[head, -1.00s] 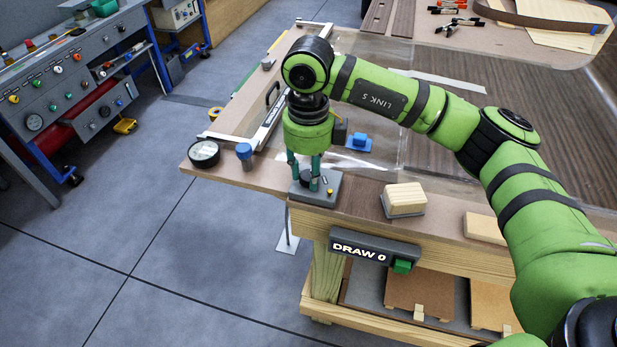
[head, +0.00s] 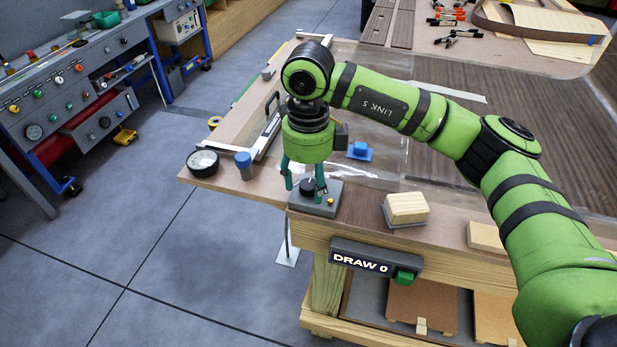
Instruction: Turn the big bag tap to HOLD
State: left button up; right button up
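A grey box (head: 325,205) with a dark round knob (head: 307,187) and a small yellow part on top sits at the near left corner of the bench. It looks like the bag tap, but I cannot read any HOLD mark or tell the knob's setting. My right gripper (head: 305,184) points down over it. Its two teal fingers are spread, one on each side of the knob, with a visible gap around it. I cannot tell how low the tips reach. My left gripper is not in view.
A round gauge (head: 202,161) and a blue-capped post (head: 244,164) stand left of the box. A blue part (head: 360,150) lies behind it. A wood block (head: 406,208) is to the right. A DRAW 0 display (head: 360,258) hangs on the bench front.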

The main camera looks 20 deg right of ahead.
aim_at(309, 184)
jog(key=shift+r, duration=0.1)
notch_tip(309, 184, up, 12)
dwell(0.5)
dwell(0.4)
